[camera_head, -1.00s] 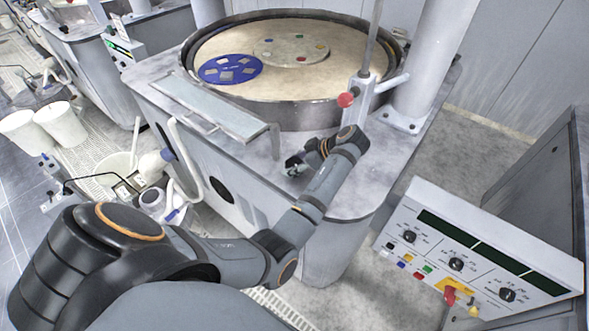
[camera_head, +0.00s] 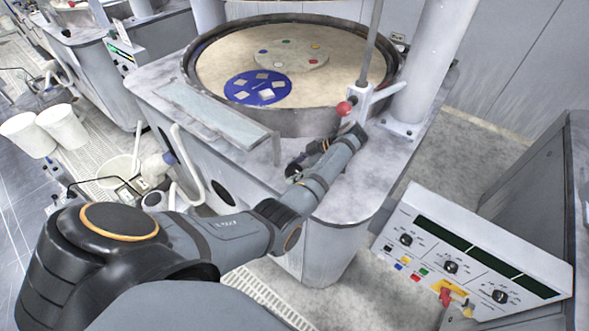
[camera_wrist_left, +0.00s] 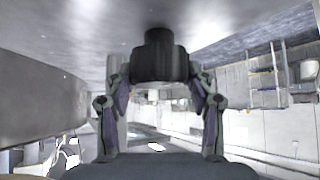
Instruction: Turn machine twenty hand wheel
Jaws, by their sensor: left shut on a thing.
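In the left wrist view a dark, stepped round piece (camera_wrist_left: 159,58), apparently the hand wheel, stands out from a grey surface. The fingers of my left gripper (camera_wrist_left: 160,82) are on either side of it, shut on it. In the head view my left gripper (camera_head: 294,170) is small and dark at the front top edge of the machine (camera_head: 352,185), its arm reaching in from the left. The hand wheel cannot be made out there. My right gripper is not in view.
The machine carries a round platen with a rim (camera_head: 300,124), a blue disc (camera_head: 258,88) and a pale disc (camera_head: 292,53). A red knob (camera_head: 344,108) stands close behind my left wrist. A control panel (camera_head: 480,248) is at right. White buckets (camera_head: 62,126) stand at left.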

